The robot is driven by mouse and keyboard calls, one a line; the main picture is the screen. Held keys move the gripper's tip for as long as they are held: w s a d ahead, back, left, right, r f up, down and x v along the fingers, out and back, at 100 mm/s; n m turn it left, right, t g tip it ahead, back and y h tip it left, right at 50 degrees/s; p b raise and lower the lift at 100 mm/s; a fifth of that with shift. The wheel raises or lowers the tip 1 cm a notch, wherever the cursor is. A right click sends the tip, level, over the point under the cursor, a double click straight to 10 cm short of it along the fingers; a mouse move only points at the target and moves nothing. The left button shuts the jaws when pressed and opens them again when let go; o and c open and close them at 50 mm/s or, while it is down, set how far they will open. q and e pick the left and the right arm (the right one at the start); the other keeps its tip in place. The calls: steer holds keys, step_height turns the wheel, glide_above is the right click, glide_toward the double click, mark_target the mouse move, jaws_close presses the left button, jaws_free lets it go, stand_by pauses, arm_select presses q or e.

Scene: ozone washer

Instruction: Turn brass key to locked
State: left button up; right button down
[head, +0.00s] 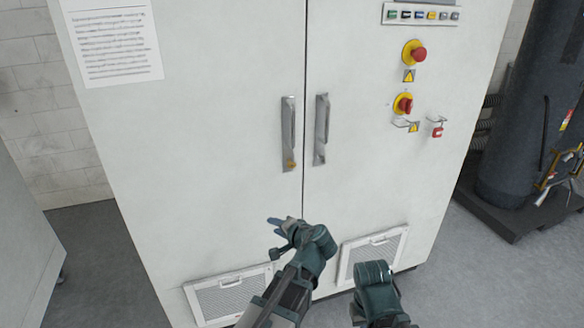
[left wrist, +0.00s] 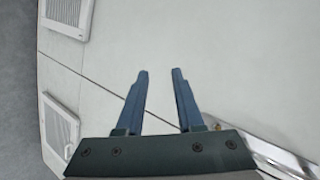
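The brass key (head: 291,164) shows as a small brass-orange spot at the lower end of the left door handle (head: 288,130) on the white cabinet; which way it is turned is too small to tell. My left gripper (head: 275,221) is below this handle, in front of the doors, apart from the key. In the left wrist view its two blue fingers (left wrist: 160,72) are apart with nothing between them.
The right door handle (head: 321,130) stands beside the left one. A red-yellow rotary switch (head: 404,105), an emergency stop (head: 418,54) and a red padlock (head: 437,131) are on the right door. Vent grilles (head: 372,252) sit low. A dark cylinder (head: 525,110) stands at right.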

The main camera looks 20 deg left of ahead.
mark_target(292, 165)
arm_select(q)
steer(key=w+d+r+m+t, duration=0.6)
steer(key=d+r+t, duration=0.15)
steer(key=r, duration=0.35)
steer(key=shift+g+y, duration=0.25)
steer(key=shift+y, duration=0.15)
steer(key=x, duration=1.3)
steer(key=shift+w+a+f, duration=0.2)
steer(key=shift+w+a, duration=0.05)
steer(key=shift+w, duration=0.05)
steer(key=shift+c, duration=0.2)
jaws_close()
